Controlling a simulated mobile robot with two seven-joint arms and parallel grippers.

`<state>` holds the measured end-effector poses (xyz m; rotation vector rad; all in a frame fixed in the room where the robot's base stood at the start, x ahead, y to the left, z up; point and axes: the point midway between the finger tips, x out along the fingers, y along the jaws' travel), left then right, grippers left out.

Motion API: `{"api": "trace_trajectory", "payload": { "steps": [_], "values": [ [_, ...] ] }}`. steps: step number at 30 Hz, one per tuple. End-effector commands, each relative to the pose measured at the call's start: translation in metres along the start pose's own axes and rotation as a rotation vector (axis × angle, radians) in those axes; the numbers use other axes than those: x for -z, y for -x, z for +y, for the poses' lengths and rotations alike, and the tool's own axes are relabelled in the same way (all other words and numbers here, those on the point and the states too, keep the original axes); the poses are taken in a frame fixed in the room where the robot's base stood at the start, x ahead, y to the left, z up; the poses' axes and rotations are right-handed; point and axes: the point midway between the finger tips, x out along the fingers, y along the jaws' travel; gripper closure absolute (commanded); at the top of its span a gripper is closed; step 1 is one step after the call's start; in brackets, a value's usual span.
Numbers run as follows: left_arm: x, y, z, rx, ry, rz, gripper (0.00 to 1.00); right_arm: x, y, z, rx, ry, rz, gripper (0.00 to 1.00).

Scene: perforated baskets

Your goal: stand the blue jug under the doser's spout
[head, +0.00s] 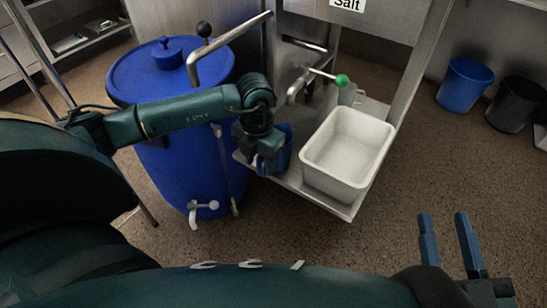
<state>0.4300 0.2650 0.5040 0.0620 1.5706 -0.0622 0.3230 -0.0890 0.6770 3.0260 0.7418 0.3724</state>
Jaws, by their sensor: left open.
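The blue jug (284,149) stands at the left end of the steel shelf, partly hidden behind my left gripper. My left gripper (267,160) is open and points down at the jug's near left side; its fingertips are hard to see, and I cannot tell whether they touch the jug. The doser's spout (292,97) hangs from the steel frame above the shelf, to the right of and behind the jug. Its lever has a green knob (342,80). My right gripper (447,240) is open and empty at the lower right, over the floor.
A white tub (312,160) fills the shelf's right part, right of the jug. A big blue barrel (175,180) with a white tap stands left. A blue bin (463,86) and a black bin (515,105) stand back right.

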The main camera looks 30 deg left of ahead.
Motion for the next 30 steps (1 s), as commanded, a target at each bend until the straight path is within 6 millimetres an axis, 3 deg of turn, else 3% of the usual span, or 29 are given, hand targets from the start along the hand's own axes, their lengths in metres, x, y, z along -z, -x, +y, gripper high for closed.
{"api": "trace_trajectory", "payload": {
  "steps": [1,3,11,27,30],
  "values": [
    [0.001,-0.014,0.0,0.0,0.0,0.002,0.56,0.002,-0.003,0.001,0.008,0.016,0.036,0.64],
    [0.0,-0.022,0.0,-0.001,0.0,0.0,0.56,0.018,-0.009,0.005,0.018,0.057,0.105,0.64],
    [0.0,-0.023,0.0,0.0,-0.001,-0.001,0.56,0.022,-0.011,0.006,0.018,0.069,0.122,0.64],
    [0.0,-0.023,0.0,0.0,0.0,-0.001,1.0,0.021,-0.011,0.006,0.017,0.069,0.12,0.64],
    [0.0,-0.023,0.0,0.0,0.0,-0.001,1.0,0.021,-0.011,0.006,0.016,0.068,0.119,0.64]
  ]
}}
